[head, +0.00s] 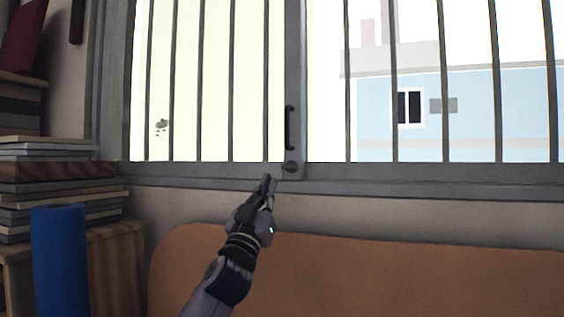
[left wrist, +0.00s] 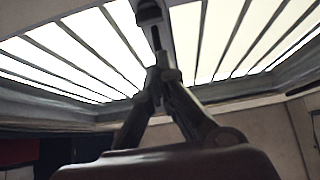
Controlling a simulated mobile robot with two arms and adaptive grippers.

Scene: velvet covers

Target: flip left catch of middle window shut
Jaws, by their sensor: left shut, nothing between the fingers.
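The barred window (head: 293,60) has a grey frame with a central upright. A small dark catch (head: 290,167) sits at the foot of that upright, on the bottom rail, below a dark vertical handle (head: 289,128). I cannot tell which way the catch is turned. My left gripper (head: 268,181) is shut and empty, its tips just below and left of the catch, seemingly apart from it. In the left wrist view the shut fingertips (left wrist: 158,76) point up toward the window, below a dark rounded fitting (left wrist: 149,12) that may be the catch. My right gripper is out of view.
An orange-brown rounded panel (head: 400,272) stands below the window. Stacked books (head: 55,190) on a wooden crate (head: 118,262) and a blue roll (head: 60,262) stand at the left. The wall strip and sill right of my gripper are clear.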

